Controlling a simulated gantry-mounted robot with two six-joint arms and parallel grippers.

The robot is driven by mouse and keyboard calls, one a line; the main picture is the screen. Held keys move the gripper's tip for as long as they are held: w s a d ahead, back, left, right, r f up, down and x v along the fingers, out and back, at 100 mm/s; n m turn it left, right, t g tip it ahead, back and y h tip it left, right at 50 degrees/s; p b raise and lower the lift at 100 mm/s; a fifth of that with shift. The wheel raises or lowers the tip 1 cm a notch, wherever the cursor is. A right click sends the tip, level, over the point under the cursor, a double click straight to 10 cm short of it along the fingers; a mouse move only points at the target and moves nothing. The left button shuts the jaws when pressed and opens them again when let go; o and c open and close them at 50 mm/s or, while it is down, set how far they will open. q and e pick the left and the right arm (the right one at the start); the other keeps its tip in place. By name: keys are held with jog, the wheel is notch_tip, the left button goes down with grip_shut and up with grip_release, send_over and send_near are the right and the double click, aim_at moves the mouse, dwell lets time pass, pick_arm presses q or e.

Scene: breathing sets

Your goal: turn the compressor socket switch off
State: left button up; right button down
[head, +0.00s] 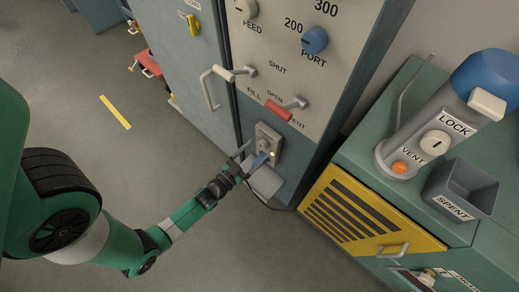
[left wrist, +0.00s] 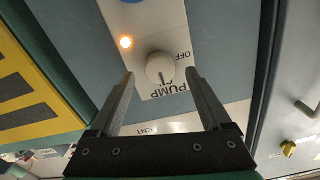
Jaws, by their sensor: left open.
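The socket plate (head: 267,142) is low on the tall grey cabinet. Its round white switch knob (left wrist: 160,68) has a dark mark pointing towards the PUMP label (left wrist: 178,89). The OFF label (left wrist: 182,56) is beside the knob on the right in the left wrist view. An orange lamp (left wrist: 126,42) on the plate is lit. My left gripper (head: 252,154) is open in front of the plate. In the left wrist view its fingertips (left wrist: 160,77) are on either side of the knob; contact cannot be told. The right gripper is not in view.
A yellow louvred panel (head: 345,215) and a green bench with a grey SPENT bin (head: 461,190) stand right. Open floor lies left.

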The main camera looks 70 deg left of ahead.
pick_arm(q)
jog(key=shift+x, duration=1.35)
grip_shut()
